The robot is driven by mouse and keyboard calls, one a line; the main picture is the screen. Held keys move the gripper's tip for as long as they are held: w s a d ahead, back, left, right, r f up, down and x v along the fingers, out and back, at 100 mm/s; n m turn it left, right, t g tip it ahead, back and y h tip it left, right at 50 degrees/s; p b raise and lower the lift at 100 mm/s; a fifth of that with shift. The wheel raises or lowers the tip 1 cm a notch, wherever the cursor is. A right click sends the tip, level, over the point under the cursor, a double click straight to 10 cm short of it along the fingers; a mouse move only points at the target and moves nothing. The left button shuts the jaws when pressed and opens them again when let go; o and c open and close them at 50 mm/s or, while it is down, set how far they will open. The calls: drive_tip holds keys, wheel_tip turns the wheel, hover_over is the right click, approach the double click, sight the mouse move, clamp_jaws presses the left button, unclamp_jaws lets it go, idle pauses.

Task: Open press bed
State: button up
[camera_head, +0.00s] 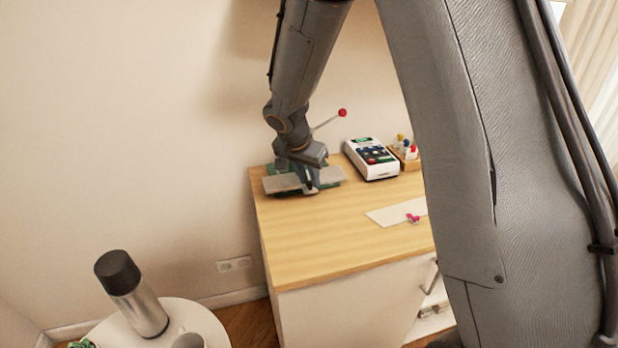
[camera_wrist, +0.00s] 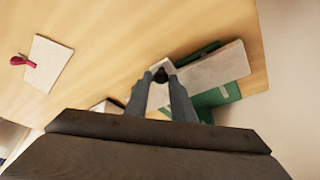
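The press, a green base (camera_head: 331,187) with a pale grey flat bed (camera_head: 283,184), sits at the left back of the wooden cabinet top. Its lever, tipped with a red ball (camera_head: 342,112), rises behind my wrist. In the wrist view the grey bed (camera_wrist: 222,66) and green base (camera_wrist: 216,97) lie right of my fingers. My gripper (camera_head: 311,189) reaches down over the bed's front edge. In the wrist view its two fingers (camera_wrist: 160,80) stand apart, with a pale strip between them and a dark knob (camera_wrist: 160,72) at their tips. Whether they touch it is unclear.
A white device with buttons (camera_head: 371,158) and a wooden holder with spools (camera_head: 405,154) stand right of the press. A round white table with a dark-capped cylinder (camera_head: 132,292) stands lower left.

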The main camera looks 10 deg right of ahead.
drive_tip(key=shift+o, duration=1.4)
drive_tip(key=shift+d, duration=0.1)
drive_tip(key=b+v, duration=0.1)
drive_tip(key=v, duration=0.7)
drive_tip(key=shift+f, duration=0.1)
drive_tip(key=s+d+f+n+g+y, duration=0.1)
drive_tip(key=s+d+f+n, duration=0.1)
drive_tip(key=s, duration=1)
drive_tip(key=s+d+f+n+g+y, duration=0.1)
drive_tip(key=s+d+n, duration=0.3)
drive_tip(key=s, duration=0.9)
drive_tip(key=shift+d+f+n+g+y, duration=0.2)
drive_tip(key=shift+f+n+g+y, duration=0.25)
drive_tip(key=shift+n, duration=0.65)
